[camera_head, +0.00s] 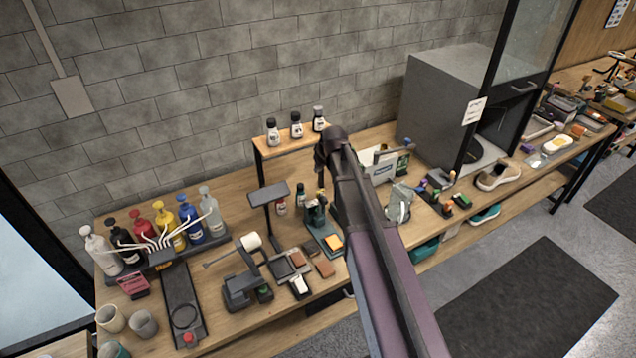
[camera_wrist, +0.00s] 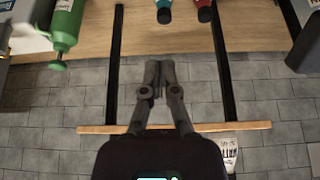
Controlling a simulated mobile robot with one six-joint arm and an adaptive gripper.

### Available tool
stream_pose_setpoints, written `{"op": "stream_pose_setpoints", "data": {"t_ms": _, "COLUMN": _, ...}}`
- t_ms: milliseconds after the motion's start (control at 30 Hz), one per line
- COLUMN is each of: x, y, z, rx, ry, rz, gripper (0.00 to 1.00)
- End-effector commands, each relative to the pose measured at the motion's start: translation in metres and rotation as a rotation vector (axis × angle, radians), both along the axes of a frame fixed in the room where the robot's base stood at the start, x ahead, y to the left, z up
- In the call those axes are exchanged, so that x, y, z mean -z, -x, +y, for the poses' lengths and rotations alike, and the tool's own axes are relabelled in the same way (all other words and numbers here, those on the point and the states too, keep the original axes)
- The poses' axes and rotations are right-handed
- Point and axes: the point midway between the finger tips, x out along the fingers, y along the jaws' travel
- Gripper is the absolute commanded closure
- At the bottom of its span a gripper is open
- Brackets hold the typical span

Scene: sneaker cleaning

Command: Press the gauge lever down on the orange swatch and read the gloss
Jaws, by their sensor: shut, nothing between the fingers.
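The orange swatch (camera_head: 333,243) lies on the base of a dark green bench device (camera_head: 315,212), which looks like the gauge, in the middle of the bench in the head view. I cannot make out its lever clearly. My arm passes just right of the device and hides part of the bench. My gripper (camera_wrist: 160,75) shows in the wrist view with its fingertips together and nothing between them. It is apart from the swatch, and neither swatch nor gauge can be identified in the wrist view. The fingers are not clear in the head view.
A small wooden shelf (camera_head: 287,141) with bottles (camera_head: 296,126) stands behind the gauge. A dark post stand (camera_head: 268,195) is to its left. Brown and dark swatches (camera_head: 325,268) lie in front. A grey cabinet (camera_head: 440,95) stands at right, and coloured pump bottles (camera_head: 163,224) at left.

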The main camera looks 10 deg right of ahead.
Motion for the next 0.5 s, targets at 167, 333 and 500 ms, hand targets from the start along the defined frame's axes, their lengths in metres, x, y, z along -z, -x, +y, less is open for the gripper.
{"op": "stream_pose_setpoints", "data": {"t_ms": 167, "x": 0.0004, "y": 0.0001, "z": -0.0007, "rx": 0.001, "ry": 0.000, "rz": 0.000, "gripper": 1.00}}
{"op": "stream_pose_setpoints", "data": {"t_ms": 333, "x": 0.0010, "y": 0.0001, "z": -0.0010, "rx": 0.002, "ry": 0.000, "rz": 0.001, "gripper": 1.00}}
{"op": "stream_pose_setpoints", "data": {"t_ms": 500, "x": 0.0049, "y": -0.0016, "z": -0.0006, "rx": 0.002, "ry": 0.000, "rz": 0.001, "gripper": 1.00}}
